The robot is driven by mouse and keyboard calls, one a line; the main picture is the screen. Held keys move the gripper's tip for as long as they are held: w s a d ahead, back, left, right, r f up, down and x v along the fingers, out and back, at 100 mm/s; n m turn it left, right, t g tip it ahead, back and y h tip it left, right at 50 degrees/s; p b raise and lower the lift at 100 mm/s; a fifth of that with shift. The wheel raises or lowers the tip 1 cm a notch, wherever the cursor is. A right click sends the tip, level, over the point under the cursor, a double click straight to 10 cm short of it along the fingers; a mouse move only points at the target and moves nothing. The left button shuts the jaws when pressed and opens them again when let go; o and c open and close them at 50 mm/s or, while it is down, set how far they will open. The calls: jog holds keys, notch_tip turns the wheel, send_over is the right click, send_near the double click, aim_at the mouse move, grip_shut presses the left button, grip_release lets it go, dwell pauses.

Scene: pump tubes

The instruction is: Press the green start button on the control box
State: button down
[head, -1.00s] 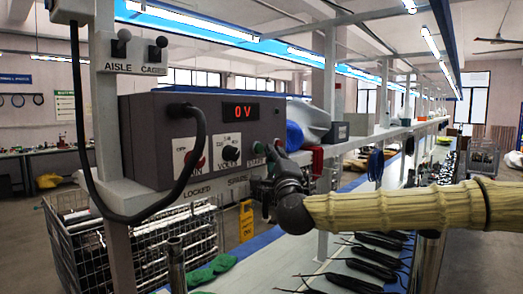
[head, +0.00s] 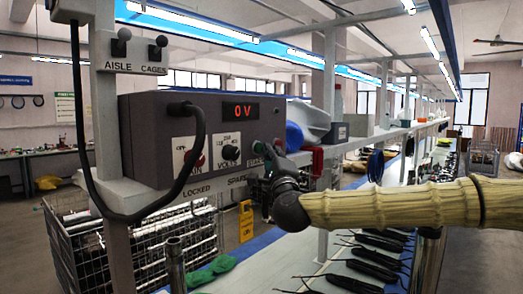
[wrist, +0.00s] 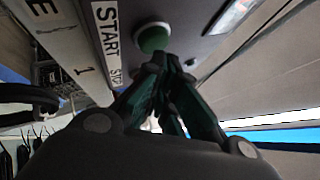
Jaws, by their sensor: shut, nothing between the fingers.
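The grey control box (head: 205,133) sits on a shelf, its red display (head: 239,112) reading 0 V. The green start button (wrist: 153,38) is a round green cap in a pale ring beside the START label (wrist: 108,28) in the wrist view. My gripper (wrist: 162,60) is shut and empty, its green-sided fingers pointing at the button. The tips overlap the button's near edge in this view; I cannot tell whether they touch it. In the head view my gripper (head: 265,152) is at the right end of the box front, covering part of the START label.
A black cable (head: 198,150) loops in front of the box near the red MAIN switch (head: 200,162). The VOLT knob (head: 231,152) is left of my gripper. A blue and grey object (head: 300,125) stands on the shelf to the right. Wire cages (head: 75,240) stand below.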

jog(key=shift+w+a, duration=0.4)
jog(key=shift+a, duration=0.1)
dwell(1.0)
jog(key=shift+s+d+b, duration=0.1)
jog(key=shift+d+b, duration=0.05)
jog(key=shift+b, duration=0.2)
jog(key=shift+s+d+b, duration=0.4)
jog(key=shift+s+d, duration=0.15)
jog(key=shift+d, duration=0.15)
jog(key=s+d+b, duration=0.1)
jog(key=d, duration=0.1)
jog(key=s+d+b, duration=0.1)
jog(key=s+d, duration=0.1)
dwell(0.7)
jog(key=shift+f, duration=0.15)
